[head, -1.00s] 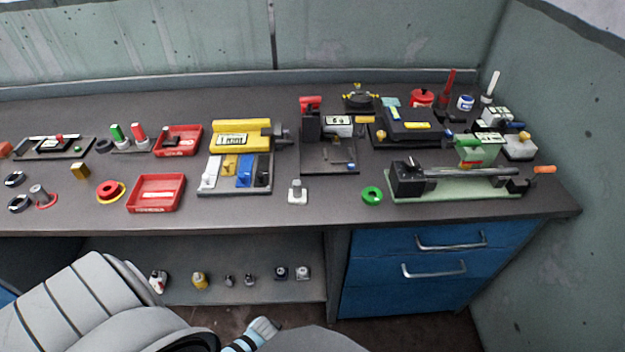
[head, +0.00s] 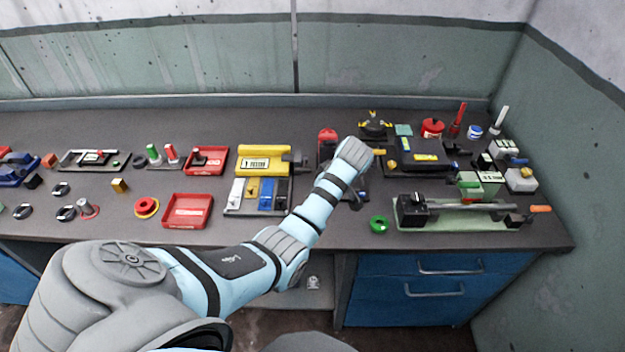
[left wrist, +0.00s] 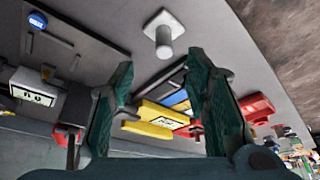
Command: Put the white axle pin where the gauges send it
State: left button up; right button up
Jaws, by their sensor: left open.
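The white axle pin (left wrist: 163,36) stands on the bench in the left wrist view, with its square flange at one end. In the head view my left arm hides it. My left gripper (left wrist: 160,68) is open and empty, with the pin beyond its fingertips and apart from them. In the head view my left arm reaches over the bench middle and mostly hides its gripper. A yellow gauge (head: 263,156) with a small display stands left of the arm; it shows in the left wrist view (left wrist: 154,129). A grey gauge (left wrist: 36,92) with a display is also there. My right gripper is out of view.
Two red trays (head: 187,224) are left of the yellow gauge. A rack with white, yellow, blue and black slots (head: 261,208) lies before it. A green ring (head: 379,224) and a green-based rod fixture (head: 455,236) are to the right. Bare bench lies along the front edge.

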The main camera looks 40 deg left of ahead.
pick_arm(q)
jog(key=x, duration=0.8)
jog(key=shift+s+a+f+b, duration=0.1)
jog(key=shift+s+f+b, duration=0.1)
jog(key=shift+f+b, duration=0.15)
jog(key=shift+r, duration=0.1)
grip_shut()
